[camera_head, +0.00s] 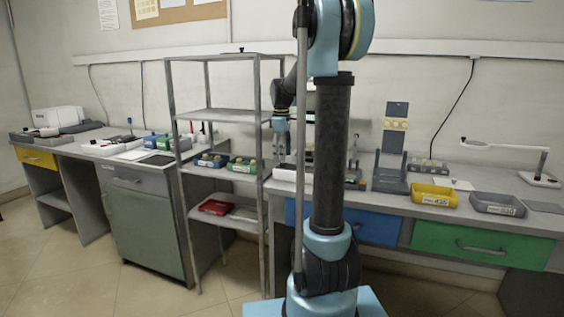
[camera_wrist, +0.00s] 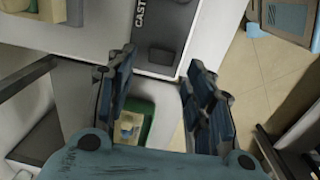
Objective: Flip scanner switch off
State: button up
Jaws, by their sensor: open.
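My gripper (camera_head: 281,153) hangs with its fingers pointing down, between the rack and my own column in the head view. In the wrist view my gripper (camera_wrist: 157,75) has its two blue-grey fingers spread, with nothing between them. Beyond the fingertips is a white unit with a dark panel (camera_wrist: 160,22) lettered "CAST" and a small dark square; I cannot tell if it is a switch. A white device with a raised arm (camera_head: 540,178) stands at the far right of the bench. It may be the scanner, but I cannot tell. No scanner switch can be made out.
The open metal rack (camera_head: 218,115) stands left of my gripper, its post close by. It holds blue and green bins (camera_head: 242,165) and a red tray (camera_head: 218,207). Yellow (camera_head: 433,195) and grey bins (camera_head: 497,204) stand on the right bench. The floor at left is clear.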

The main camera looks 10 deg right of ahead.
aim_at(282, 164)
jog(key=shift+f, duration=1.75)
